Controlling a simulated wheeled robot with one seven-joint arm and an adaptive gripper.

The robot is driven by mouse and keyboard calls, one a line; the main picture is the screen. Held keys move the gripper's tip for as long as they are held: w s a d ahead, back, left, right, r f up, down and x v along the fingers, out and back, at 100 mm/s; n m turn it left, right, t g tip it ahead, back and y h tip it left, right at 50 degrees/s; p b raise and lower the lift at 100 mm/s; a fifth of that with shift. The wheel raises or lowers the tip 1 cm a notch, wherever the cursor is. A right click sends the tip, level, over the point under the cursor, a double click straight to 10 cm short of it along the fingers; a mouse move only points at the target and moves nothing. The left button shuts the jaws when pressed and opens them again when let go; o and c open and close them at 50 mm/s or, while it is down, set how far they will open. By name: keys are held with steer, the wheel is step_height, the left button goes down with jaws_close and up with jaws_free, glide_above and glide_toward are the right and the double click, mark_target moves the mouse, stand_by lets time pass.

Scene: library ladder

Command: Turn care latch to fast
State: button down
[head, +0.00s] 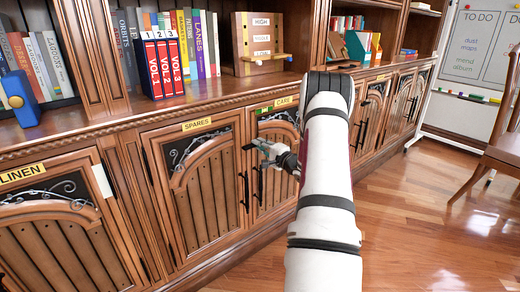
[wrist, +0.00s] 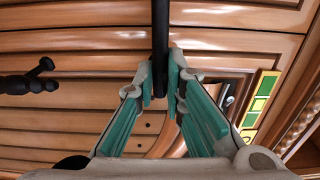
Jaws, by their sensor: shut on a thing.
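The care cabinet door carries a yellow CARE label (head: 286,102) along its top edge in the head view. My gripper (head: 264,150) is in front of this door, near its left edge. In the wrist view my gripper (wrist: 165,85) is closed around a dark bar (wrist: 160,30), which looks like the care latch's lever. The bar runs from the top edge of that view down between the fingertips. A green and yellow marked strip (wrist: 259,103) shows right of the fingers. Its markings are not readable.
A black door handle (wrist: 28,82) shows left of my gripper in the wrist view. The SPARES cabinet (head: 195,185) stands to the left in the head view. Books (head: 165,65) and a wooden HIGH box (head: 258,45) stand above. A chair (head: 495,150) is far right; floor between is clear.

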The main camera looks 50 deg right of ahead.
stand_by(0.3)
steer(key=c, duration=1.7)
jaws_free()
steer(key=shift+o, duration=0.2)
steer(key=shift+s, duration=0.1)
steer(key=v, duration=1.2)
